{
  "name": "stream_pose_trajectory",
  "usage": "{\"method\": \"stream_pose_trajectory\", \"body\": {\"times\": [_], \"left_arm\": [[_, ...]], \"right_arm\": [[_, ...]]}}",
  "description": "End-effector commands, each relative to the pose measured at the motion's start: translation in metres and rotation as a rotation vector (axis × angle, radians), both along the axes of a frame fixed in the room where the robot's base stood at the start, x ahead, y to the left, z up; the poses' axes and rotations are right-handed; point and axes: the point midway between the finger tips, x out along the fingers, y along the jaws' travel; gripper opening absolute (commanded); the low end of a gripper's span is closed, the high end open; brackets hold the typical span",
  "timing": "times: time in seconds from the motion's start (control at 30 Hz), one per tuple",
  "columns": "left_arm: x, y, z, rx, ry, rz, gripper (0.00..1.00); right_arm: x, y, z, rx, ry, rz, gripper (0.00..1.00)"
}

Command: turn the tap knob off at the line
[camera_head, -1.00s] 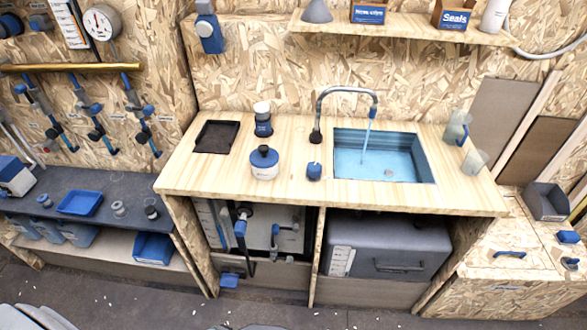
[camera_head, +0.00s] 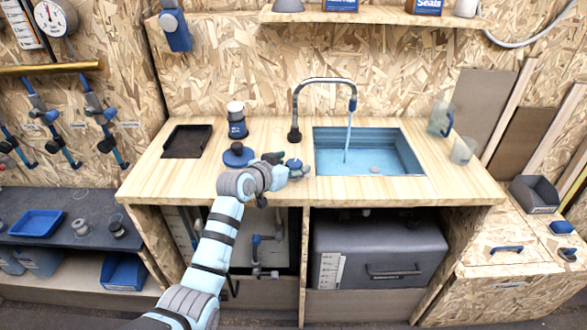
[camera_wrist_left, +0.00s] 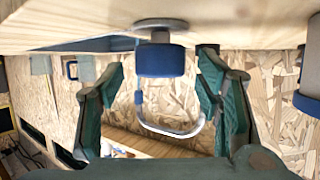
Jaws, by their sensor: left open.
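The blue tap knob (camera_head: 294,164) stands on the wooden counter, left of the sink. In the left wrist view, which looks upside down, the knob (camera_wrist_left: 161,60) hangs from the counter on a short grey base. The curved metal tap (camera_head: 322,82) stands behind, and a stream of water (camera_head: 348,138) runs from it into the blue sink (camera_head: 405,150). My left gripper (camera_head: 286,166) is at the knob; in its wrist view the two green fingers (camera_wrist_left: 160,88) are spread apart, one on each side of the knob, with visible gaps. The knob's line cannot be made out. My right gripper is not in view.
Clear cups (camera_head: 463,150) stand right of the sink.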

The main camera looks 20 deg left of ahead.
Motion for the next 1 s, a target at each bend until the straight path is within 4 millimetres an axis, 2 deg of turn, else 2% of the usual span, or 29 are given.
{"method": "stream_pose_trajectory", "body": {"times": [0.1, 0.2, 0.47, 0.77, 0.87, 1.0], "left_arm": [[0.015, -0.004, -0.008, -0.001, 0.0, 0.0, 0.59], [0.02, -0.006, -0.01, -0.001, 0.0, 0.0, 0.59], [0.021, -0.006, -0.009, -0.001, 0.0, 0.001, 0.57], [0.021, -0.006, -0.01, 0.0, 0.001, 0.001, 0.1], [0.021, -0.006, -0.009, 0.0, 0.003, 0.01, 0.1], [0.02, -0.007, -0.003, -0.003, 0.009, 0.087, 0.1]], "right_arm": [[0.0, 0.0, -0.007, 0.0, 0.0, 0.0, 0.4], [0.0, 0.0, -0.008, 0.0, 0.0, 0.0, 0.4], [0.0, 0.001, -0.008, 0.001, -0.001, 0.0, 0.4], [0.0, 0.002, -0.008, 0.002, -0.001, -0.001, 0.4], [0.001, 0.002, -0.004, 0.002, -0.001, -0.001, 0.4], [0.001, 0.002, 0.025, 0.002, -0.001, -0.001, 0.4]]}}
